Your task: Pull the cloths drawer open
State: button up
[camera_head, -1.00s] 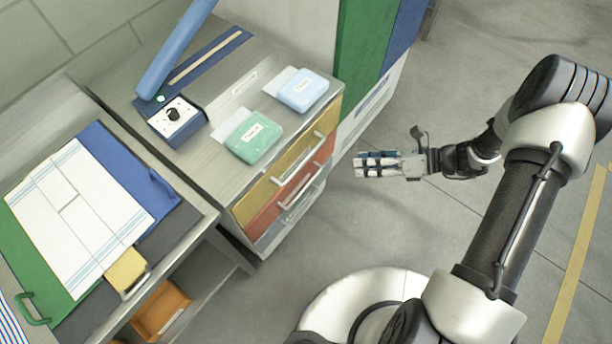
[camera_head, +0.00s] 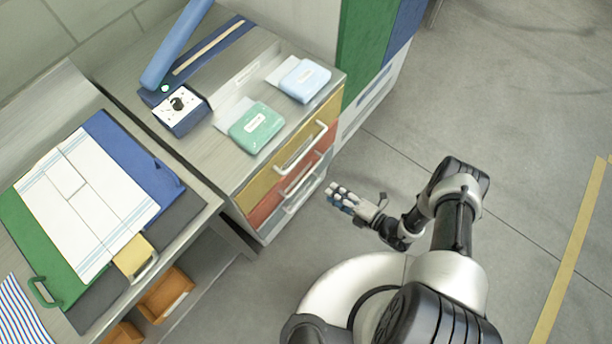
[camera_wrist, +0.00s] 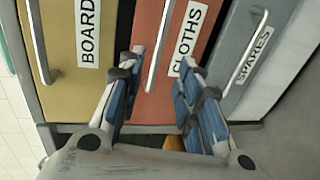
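The cloths drawer (camera_wrist: 157,78) is the red-orange middle front, with a white "CLOTHS" label (camera_wrist: 188,38) and a pale bar handle (camera_wrist: 160,45). It also shows in the head view (camera_head: 265,212) between the yellow and grey drawers, and looks shut. My gripper (camera_wrist: 158,82) is open in the wrist view, its blue-padded fingers apart and facing the red front. The handle lies between and beyond the fingers; I see no grip on it. In the head view my gripper (camera_head: 338,197) is in front of the drawer stack, apart from it.
The yellow "BOARD..." drawer (camera_wrist: 75,90) and grey "SPARES" drawer (camera_wrist: 238,60) flank it. Green (camera_head: 256,128) and light blue (camera_head: 304,80) packets lie on the cabinet top. A bench with folded cloth (camera_head: 85,205) stands left. Floor to the right is clear.

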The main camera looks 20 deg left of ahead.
aim_at(306, 176)
jog(key=b+x, duration=0.2)
jog(key=x, duration=1.1)
jog(key=shift+a, duration=0.2)
grip_shut()
